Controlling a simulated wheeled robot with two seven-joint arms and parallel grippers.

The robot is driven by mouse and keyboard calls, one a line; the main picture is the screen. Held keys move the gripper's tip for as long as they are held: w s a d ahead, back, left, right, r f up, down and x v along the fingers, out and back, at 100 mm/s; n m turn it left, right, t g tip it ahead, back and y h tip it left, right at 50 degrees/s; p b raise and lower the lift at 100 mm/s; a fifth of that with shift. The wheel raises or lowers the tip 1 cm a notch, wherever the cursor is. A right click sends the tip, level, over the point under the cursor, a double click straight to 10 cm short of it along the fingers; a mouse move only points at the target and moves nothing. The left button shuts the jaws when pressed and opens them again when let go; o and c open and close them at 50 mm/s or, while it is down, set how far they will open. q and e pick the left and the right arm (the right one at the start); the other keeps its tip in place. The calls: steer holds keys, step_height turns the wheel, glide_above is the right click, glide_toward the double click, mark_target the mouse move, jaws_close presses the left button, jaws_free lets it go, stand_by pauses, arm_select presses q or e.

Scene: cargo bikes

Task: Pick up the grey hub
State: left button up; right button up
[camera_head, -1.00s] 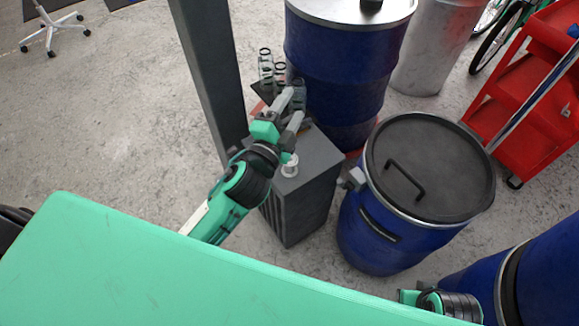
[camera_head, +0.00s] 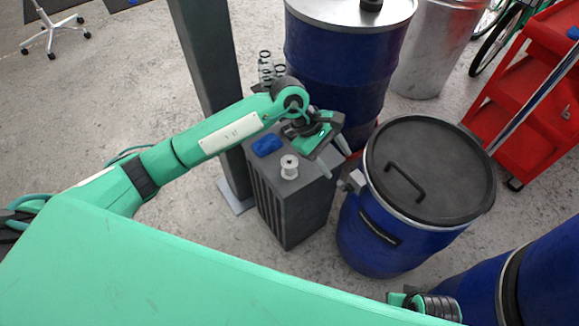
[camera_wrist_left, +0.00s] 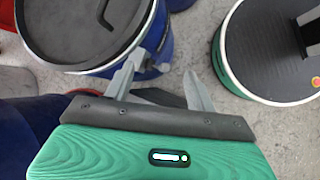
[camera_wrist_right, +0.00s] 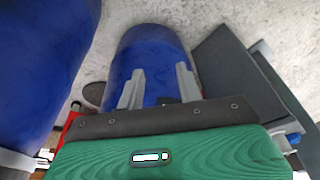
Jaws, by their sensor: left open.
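The grey hub (camera_head: 289,167), a small pale spool shape, stands upright on top of the dark grey cabinet (camera_head: 291,205) in the head view. My left gripper (camera_head: 335,160) is open and empty, right of the hub and near the cabinet's right edge, apart from the hub. Its parted fingers also show in the left wrist view (camera_wrist_left: 164,68), where I do not see the hub. My right gripper shows in the right wrist view (camera_wrist_right: 160,75), open and empty, with a blue barrel beyond it.
A blue object (camera_head: 267,146) lies behind the hub on the cabinet. A dark post (camera_head: 209,80) rises behind the cabinet. A lidded blue barrel (camera_head: 385,235) stands right of it, another blue barrel (camera_head: 340,70) behind. A red trolley (camera_head: 520,120) is further right.

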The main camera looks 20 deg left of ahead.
mark_target(289, 161)
arm_select(q)
steer(key=w+a+f+m+y, duration=0.1)
steer(key=w+a+y, duration=0.1)
steer(key=a+y, duration=0.3)
steer(key=w+a+m+y, duration=0.1)
steer(key=w+a+y, duration=0.15)
steer(key=a, duration=0.55)
steer(key=shift+t, duration=0.3)
steer(key=f, duration=1.3)
steer(key=shift+w+d+f, duration=0.2)
steer(key=shift+w+f, duration=0.1)
steer(key=c, duration=0.8)
steer(key=shift+r, duration=0.15)
